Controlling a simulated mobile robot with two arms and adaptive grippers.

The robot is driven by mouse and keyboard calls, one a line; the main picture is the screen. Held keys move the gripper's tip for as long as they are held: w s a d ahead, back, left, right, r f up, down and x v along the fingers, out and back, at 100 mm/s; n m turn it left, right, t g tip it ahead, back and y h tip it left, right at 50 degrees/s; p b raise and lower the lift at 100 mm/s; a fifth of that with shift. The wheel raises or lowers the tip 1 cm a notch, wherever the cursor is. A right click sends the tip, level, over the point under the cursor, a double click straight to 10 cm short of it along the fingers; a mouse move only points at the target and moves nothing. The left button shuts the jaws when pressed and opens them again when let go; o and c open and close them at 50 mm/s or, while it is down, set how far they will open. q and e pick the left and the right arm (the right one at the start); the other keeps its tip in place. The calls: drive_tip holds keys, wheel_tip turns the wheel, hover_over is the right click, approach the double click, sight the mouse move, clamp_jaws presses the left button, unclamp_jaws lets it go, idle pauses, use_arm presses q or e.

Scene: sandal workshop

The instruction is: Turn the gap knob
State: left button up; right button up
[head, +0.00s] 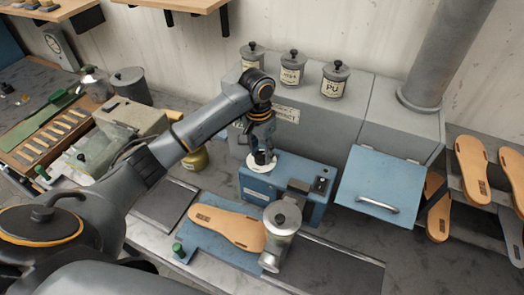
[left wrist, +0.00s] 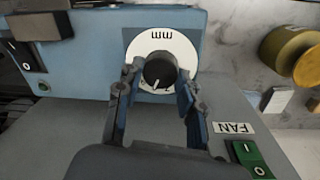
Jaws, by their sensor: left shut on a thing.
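The gap knob (left wrist: 160,69) is a small black knob with a white pointer line, on a white round dial marked "mm" in the left wrist view. The dial (head: 258,167) sits on the blue machine (head: 285,190) in the head view. My left gripper (left wrist: 157,84) has its two fingers on either side of the knob and is shut on it. In the head view my left gripper (head: 262,148) hangs over the dial from above and hides the knob. My right gripper is in neither view.
A sandal sole (head: 228,226) lies on a blue plate before the machine, beside a metal pot (head: 282,217). A blue hinged panel (head: 381,187) stands right of the machine. Lidded jars (head: 335,80) stand on the grey housing behind. A yellow tin (head: 195,158) stands left.

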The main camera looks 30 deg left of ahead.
sight(259, 153)
use_arm(q)
drive_tip(key=shift+n, duration=0.5)
drive_tip(key=o, duration=1.2)
drive_tip(key=r, duration=0.8)
drive_tip(key=a+r, duration=0.1)
drive_tip(key=r, duration=0.3)
